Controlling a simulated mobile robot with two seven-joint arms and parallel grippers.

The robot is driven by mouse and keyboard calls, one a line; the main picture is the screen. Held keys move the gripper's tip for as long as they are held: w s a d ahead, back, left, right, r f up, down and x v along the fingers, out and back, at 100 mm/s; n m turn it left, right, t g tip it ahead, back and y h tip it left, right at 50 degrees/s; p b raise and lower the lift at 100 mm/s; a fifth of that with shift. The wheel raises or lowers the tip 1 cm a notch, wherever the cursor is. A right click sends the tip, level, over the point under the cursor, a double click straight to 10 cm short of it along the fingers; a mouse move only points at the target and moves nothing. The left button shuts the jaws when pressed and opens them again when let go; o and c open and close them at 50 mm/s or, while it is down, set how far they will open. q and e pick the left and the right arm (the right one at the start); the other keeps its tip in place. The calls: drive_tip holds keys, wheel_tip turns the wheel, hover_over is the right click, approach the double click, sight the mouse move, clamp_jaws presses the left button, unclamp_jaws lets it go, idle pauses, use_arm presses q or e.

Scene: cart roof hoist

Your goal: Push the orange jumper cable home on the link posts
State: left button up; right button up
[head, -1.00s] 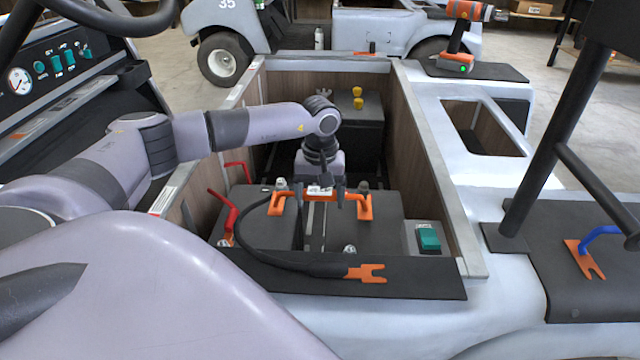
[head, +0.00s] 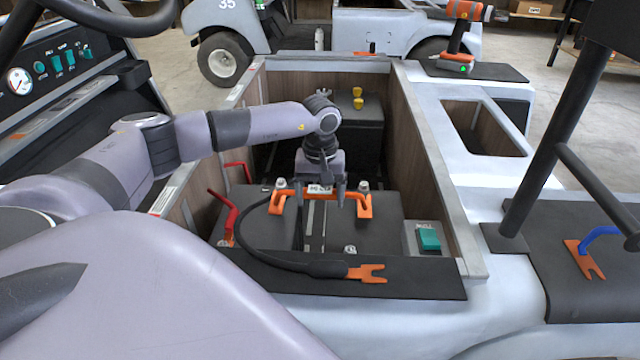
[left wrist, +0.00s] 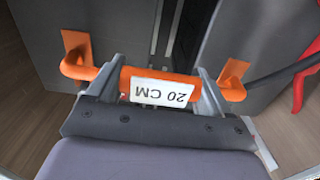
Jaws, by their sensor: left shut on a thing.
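The orange jumper cable (head: 345,193) is a short bar with a flat orange lug bent down at each end. It lies across the two dark battery blocks. My left gripper (head: 323,188) is shut on its middle from above. In the left wrist view the fingers (left wrist: 160,88) grip the bar (left wrist: 160,73), beside a white "20 CM" label. The left link post (head: 281,183) and right link post (head: 363,185) are grey studs just behind the lugs. I cannot tell how far the lugs are around the posts. My right gripper is not in view.
A black cable with an orange fork lug (head: 367,273) lies on the black front ledge (head: 430,280). A green switch box (head: 428,238) is at right. Wooden walls (head: 425,150) close in the bay.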

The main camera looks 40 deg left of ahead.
use_arm(q)
drive_tip(key=shift+w+a+b, duration=0.65)
drive_tip(key=shift+w+a, duration=0.3)
drive_tip(key=shift+w, duration=0.2)
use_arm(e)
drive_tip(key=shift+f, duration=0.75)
use_arm(q)
drive_tip(key=o, duration=1.2)
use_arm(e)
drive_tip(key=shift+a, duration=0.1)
use_arm(q)
wheel_tip(320, 180, up, 7)
drive_tip(key=shift+r+p, duration=0.1)
drive_tip(key=shift+p, duration=1.15)
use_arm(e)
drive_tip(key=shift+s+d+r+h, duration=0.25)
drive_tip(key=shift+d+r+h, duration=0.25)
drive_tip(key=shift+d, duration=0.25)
